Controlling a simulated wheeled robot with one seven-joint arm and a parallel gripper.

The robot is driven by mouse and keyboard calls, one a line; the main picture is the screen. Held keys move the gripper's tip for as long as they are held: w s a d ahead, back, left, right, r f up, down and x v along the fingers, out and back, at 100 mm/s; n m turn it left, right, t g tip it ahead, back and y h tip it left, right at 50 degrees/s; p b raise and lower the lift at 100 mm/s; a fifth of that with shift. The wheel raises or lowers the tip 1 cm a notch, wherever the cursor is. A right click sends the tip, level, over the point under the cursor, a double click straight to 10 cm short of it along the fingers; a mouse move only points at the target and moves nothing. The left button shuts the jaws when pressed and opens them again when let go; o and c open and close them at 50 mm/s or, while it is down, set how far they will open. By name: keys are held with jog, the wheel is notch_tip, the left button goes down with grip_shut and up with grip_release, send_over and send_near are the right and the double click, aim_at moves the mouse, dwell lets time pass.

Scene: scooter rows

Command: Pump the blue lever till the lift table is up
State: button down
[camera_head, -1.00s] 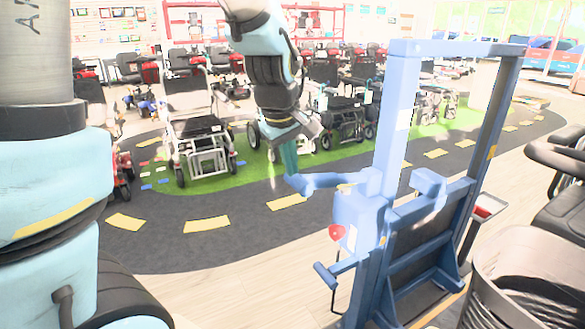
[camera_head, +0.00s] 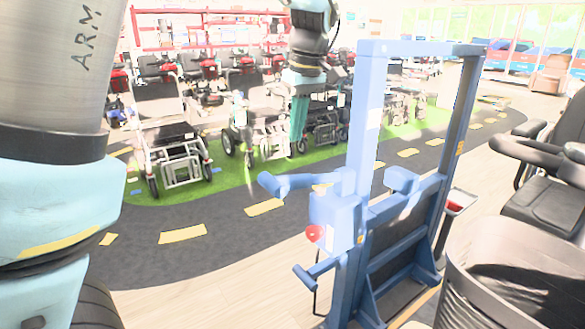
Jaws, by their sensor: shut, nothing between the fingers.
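The blue lever (camera_head: 290,183) sticks out to the left from the blue housing (camera_head: 338,215) on the lift's frame, close to level, with a thick knob at its free end. The blue lift (camera_head: 368,130) is a tall upright frame with a crossbar at the top. I cannot tell how high the table stands. My gripper (camera_head: 298,138) has teal fingers pointing down, shut and empty. In the picture its tips are above and slightly right of the lever's knob, apart from it.
A red knob (camera_head: 314,233) and a lower blue handle (camera_head: 313,272) sit below the lever. A grey basket-like chair (camera_head: 510,285) and black seat (camera_head: 550,205) crowd the right. Wheelchairs (camera_head: 178,150) and scooters line the green strip behind. The dark track at left is clear.

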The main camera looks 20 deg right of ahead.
aim_at(290, 176)
jog(key=d+r, duration=0.1)
jog(key=s+d+r+y, duration=0.1)
jog(key=r, duration=0.1)
jog(key=d+r+y, duration=0.1)
jog(key=shift+s+r, duration=0.2)
jog(key=shift+r, duration=0.05)
jog(key=shift+f, duration=0.1)
jog(key=x, duration=1.4)
jog(key=shift+w+p, duration=0.1)
jog(key=shift+p, duration=0.3)
